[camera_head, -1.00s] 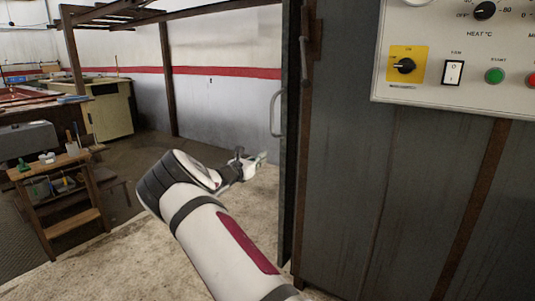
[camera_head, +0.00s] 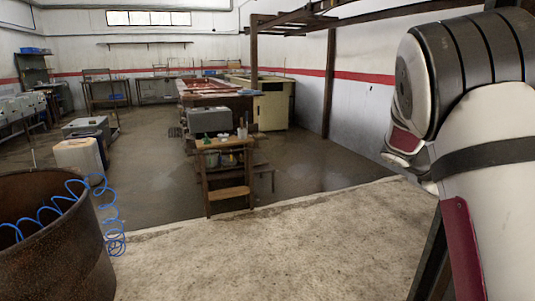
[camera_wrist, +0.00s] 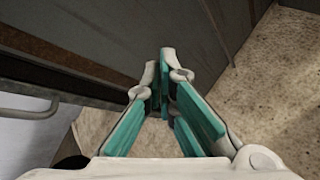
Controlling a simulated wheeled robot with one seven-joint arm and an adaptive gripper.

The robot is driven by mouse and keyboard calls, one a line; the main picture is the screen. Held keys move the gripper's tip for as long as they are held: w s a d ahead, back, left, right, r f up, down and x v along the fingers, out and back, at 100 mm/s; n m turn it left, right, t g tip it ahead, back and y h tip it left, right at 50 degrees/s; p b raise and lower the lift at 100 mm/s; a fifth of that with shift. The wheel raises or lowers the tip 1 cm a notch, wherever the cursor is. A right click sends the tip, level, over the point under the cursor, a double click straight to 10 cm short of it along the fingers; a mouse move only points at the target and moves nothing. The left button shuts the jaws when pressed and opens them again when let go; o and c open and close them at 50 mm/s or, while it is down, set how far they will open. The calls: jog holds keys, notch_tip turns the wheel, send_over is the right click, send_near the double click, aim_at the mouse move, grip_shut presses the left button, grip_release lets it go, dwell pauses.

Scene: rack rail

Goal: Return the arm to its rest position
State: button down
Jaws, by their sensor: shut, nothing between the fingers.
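My arm fills the right side of the head view, bent, with its white and black links close to the camera. My gripper is hidden behind the arm in that view. In the wrist view my gripper (camera_wrist: 167,55) has white fingers with teal pads, and the fingertips meet with nothing between them. Below and beyond the fingers are the bare floor and a dark metal panel. The fingers do not appear to touch either one.
A rusty barrel (camera_head: 50,240) with a coiled blue hose (camera_head: 112,215) stands at the left. A small wooden stand (camera_head: 226,178) is ahead. The pale floor (camera_head: 270,245) in front is clear. In the wrist view, a grey metal panel (camera_wrist: 115,28) and a handle (camera_wrist: 28,113) are close.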

jog(key=s+a+m+t+y, duration=0.1)
jog(key=s+a+m+y, duration=0.45)
jog(key=s+a, duration=1.2)
jog(key=s+a+m+y, duration=0.5)
jog(key=s+a, duration=0.9)
jog(key=s, duration=0.7)
notch_tip(320, 180, up, 22)
jog(key=n+t+y+p, duration=0.1)
jog(key=t+p, duration=0.2)
jog(key=p, duration=1.7)
jog(key=shift+t+p, duration=0.3)
jog(key=shift+w, duration=0.1)
